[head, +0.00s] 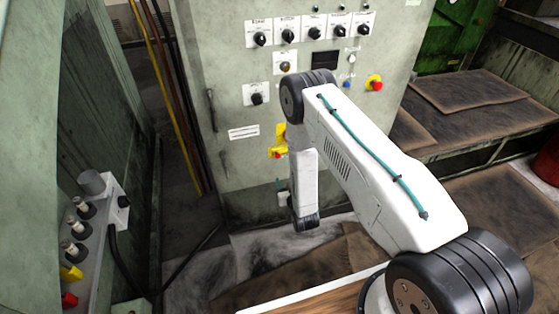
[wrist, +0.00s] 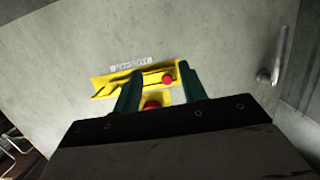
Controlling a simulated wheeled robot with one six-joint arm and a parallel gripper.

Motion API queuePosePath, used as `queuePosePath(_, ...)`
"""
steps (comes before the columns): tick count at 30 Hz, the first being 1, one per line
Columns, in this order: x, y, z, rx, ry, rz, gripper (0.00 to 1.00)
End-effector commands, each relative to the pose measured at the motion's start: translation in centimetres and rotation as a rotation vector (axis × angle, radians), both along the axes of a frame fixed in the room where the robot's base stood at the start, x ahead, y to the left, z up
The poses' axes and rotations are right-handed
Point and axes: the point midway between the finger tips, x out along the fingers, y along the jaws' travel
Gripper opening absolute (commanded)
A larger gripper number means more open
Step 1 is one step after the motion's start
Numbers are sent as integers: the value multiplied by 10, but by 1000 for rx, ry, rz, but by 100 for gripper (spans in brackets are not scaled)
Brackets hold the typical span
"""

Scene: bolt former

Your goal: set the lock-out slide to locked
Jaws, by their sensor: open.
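The lock-out slide is a yellow bracket (wrist: 107,85) on the grey cabinet face in the wrist view, with a red knob (wrist: 168,79) at its right part. A second red part (wrist: 152,104) shows lower, partly hidden by my gripper's body. In the head view the yellow bracket (head: 276,154) is partly hidden behind my arm. My gripper (wrist: 159,72) is open, its two dark green fingers in front of the bracket. The red knob appears between the fingers, nearer the right one. I cannot tell whether either finger touches it.
A white label (wrist: 131,63) is above the bracket. A metal handle (wrist: 268,76) stands out at the right. The cabinet carries rotary switches (head: 287,36) and a red stop button (head: 374,83). A side panel with buttons (head: 83,207) stands at left; brown-covered benches (head: 468,92) are at right.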

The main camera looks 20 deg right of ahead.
Motion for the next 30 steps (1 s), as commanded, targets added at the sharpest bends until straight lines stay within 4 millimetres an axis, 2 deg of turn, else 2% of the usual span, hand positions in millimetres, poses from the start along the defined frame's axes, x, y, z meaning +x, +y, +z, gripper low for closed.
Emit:
queuePosePath(3, 6, 0, 26, 1, -140, 0, 42)
queuePosePath(7, 11, 0, 40, 2, -208, 0, 42)
queuePosePath(21, 77, 0, 42, 3, -214, 1, 42)
queuePosePath(30, 86, 0, 42, 2, -212, 1, 42)
